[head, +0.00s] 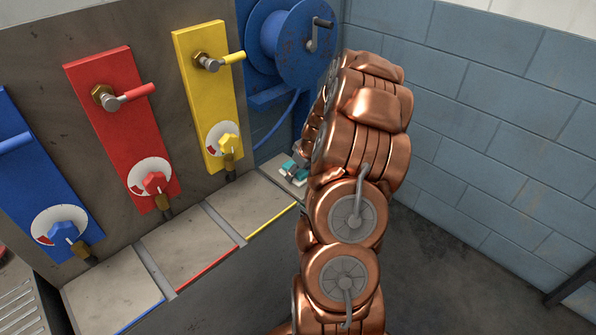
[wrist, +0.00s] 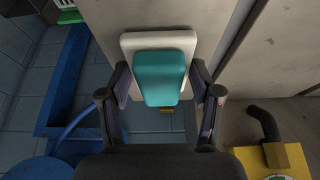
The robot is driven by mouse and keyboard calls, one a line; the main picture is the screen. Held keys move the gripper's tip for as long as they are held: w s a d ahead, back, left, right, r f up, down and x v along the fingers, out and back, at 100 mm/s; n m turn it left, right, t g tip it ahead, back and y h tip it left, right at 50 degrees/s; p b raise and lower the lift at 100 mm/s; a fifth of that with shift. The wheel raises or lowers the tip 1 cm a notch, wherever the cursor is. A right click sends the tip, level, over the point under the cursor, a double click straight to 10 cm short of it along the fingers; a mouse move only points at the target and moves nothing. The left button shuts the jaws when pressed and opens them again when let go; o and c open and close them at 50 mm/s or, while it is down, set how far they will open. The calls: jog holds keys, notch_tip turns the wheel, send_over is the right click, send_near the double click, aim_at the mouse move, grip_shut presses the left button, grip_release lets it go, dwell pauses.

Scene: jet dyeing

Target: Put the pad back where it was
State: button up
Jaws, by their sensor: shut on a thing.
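The pad (wrist: 160,78) is a teal block with rounded corners, between the two fingers of my gripper (wrist: 161,84) in the wrist view. My gripper is shut on it. A pale, rounded slab (wrist: 158,39) shows just behind the pad; I cannot tell whether it is part of the pad or a separate piece. In the head view the teal pad (head: 288,168) is small and partly hidden by my arm, low over the grey ledge to the right of the yellow panel. My gripper's fingers are mostly hidden there.
Blue, red (head: 115,120) and yellow (head: 207,90) panels with handles and dials stand along the left. Pale ledge plates (head: 245,207) lie below them. A blue hose reel (head: 285,42) hangs behind.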

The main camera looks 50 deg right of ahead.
jog(key=shift+f, duration=0.2)
jog(key=o, duration=1.1)
jog(key=shift+r, duration=0.1)
